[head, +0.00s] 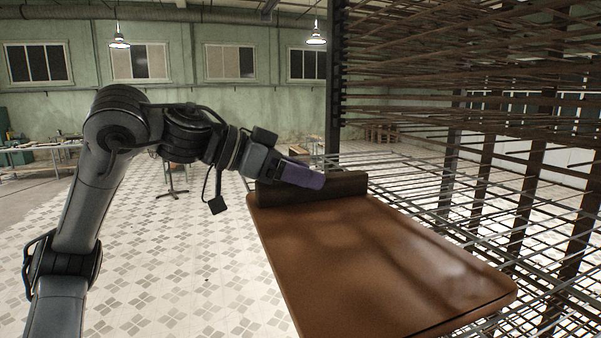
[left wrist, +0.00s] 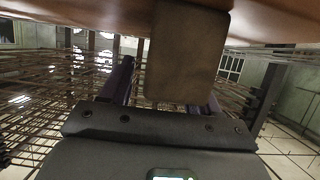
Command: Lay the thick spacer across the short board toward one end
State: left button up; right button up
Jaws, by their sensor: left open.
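The short board (head: 370,255) is a brown, slightly curved panel with rounded corners. The thick spacer (head: 342,187) is a dark brown block lying across the board's far end. In the left wrist view the spacer (left wrist: 187,50) shows end-on, against the board (left wrist: 90,12) along the top edge. My left gripper (head: 317,180), with purple fingers, is at the spacer in the head view. In the left wrist view its open fingers (left wrist: 165,88) stand on either side of the spacer; I cannot tell whether they touch it. My right gripper is not in view.
A tall rack (head: 450,110) of many thin dark bars fills the right side, with bars running close along the board's right edge. The tiled floor (head: 170,270) to the left of the board is open. Work tables (head: 40,148) stand far back left.

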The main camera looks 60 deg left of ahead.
pick_arm(q)
jog(key=b+v, duration=0.4)
jog(key=v, duration=0.8)
jog(key=shift+s, duration=0.1)
